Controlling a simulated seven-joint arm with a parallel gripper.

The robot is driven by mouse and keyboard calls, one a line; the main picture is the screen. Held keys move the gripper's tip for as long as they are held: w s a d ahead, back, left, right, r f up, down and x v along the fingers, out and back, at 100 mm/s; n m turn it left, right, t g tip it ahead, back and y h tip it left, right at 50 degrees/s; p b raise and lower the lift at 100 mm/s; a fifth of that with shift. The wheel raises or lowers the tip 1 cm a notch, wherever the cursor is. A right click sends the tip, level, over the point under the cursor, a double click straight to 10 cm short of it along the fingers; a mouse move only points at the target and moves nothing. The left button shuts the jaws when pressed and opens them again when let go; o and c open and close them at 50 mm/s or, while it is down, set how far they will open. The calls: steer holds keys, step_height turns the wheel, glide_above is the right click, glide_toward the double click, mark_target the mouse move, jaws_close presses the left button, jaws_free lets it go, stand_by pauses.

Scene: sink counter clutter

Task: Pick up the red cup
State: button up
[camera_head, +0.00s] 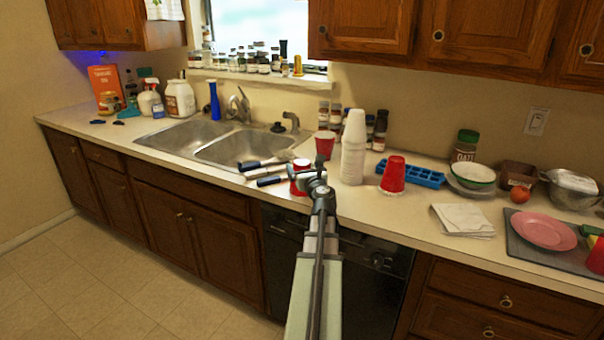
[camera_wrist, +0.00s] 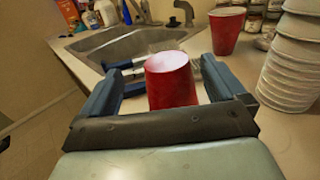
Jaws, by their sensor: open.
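A red cup (camera_wrist: 171,82) sits on the counter right in front of my gripper (camera_wrist: 169,83) in the wrist view. It lies between the two open fingers, with gaps visible at its sides. In the head view the same red cup (camera_head: 298,180) is partly hidden behind my gripper (camera_head: 305,182), near the counter's front edge by the sink. Another red cup (camera_head: 325,145) stands farther back and also shows in the wrist view (camera_wrist: 227,30). A third red cup (camera_head: 393,175) stands upside down right of the white cup stack.
A tall white cup stack (camera_head: 353,148) stands close on the right. Dark-handled utensils (camera_head: 262,167) lie left of the near cup. The sink (camera_head: 206,138) is to the left. A blue ice tray (camera_head: 412,172) and folded cloth (camera_head: 463,220) lie to the right.

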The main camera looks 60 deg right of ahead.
mark_target(302, 162)
steer(key=d, duration=0.1)
steer(key=w+d, duration=0.2)
steer(key=shift+w+d+f, duration=0.25)
steer(key=shift+d+f, duration=0.1)
steer(key=shift+w+d, duration=0.25)
steer(key=shift+w, duration=0.05)
steer(key=c, duration=1)
